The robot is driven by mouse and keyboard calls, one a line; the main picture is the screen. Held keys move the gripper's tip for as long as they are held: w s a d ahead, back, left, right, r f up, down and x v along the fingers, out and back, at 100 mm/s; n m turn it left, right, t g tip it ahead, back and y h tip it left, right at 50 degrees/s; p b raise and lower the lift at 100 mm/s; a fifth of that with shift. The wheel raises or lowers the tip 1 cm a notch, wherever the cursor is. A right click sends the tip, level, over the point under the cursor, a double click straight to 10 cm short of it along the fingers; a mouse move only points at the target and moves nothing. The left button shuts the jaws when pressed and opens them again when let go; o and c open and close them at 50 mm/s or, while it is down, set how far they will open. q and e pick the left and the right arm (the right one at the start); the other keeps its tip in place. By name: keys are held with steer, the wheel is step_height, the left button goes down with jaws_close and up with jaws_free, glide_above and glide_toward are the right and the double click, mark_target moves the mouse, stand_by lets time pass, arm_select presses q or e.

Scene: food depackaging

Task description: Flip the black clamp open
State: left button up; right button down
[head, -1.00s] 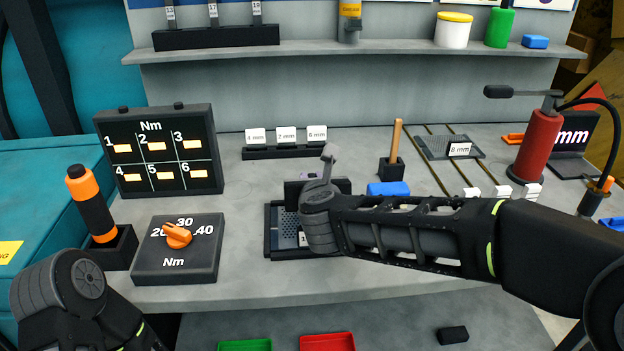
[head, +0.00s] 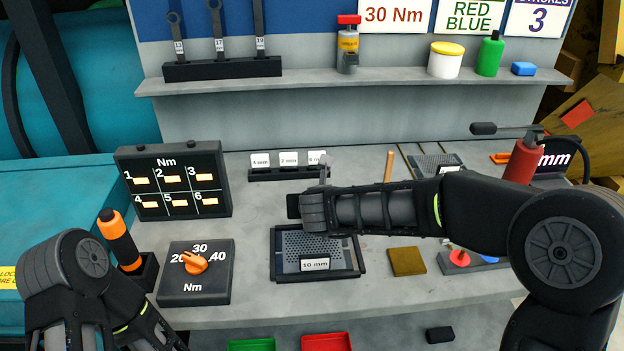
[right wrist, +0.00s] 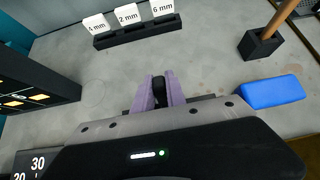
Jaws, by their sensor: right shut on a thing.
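My right gripper (right wrist: 162,80) shows two purple fingers in the right wrist view, closed on a small black piece (right wrist: 158,90), which appears to be part of the black clamp. The rest of the clamp cannot be made out. In the head view, my right arm reaches in from the right above the back of a black-framed tray with a perforated plate (head: 300,244) labelled 10 mm; the fingers are hidden there. My left arm is at the lower left, with its jaws outside the picture.
A torque dial box (head: 190,285) with an orange knob and an Nm panel (head: 170,180) stand left of the tray. A brown pad (head: 406,261) lies to its right. Bare bench lies between.

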steer(key=w+r+g+p, duration=0.1)
steer(key=g+p, duration=0.1)
steer(key=p, duration=0.2)
steer(key=shift+w+f+g+p, duration=0.15)
steer(key=shift+g+p, duration=0.25)
arm_select(q)
step_height(320, 180, up, 7)
steer(key=shift+s+a+f, duration=0.2)
steer(key=shift+s+a, duration=0.15)
arm_select(e)
steer(key=shift+w+g, duration=0.2)
steer(key=shift+g, duration=0.2)
steer(key=shift+f, duration=0.1)
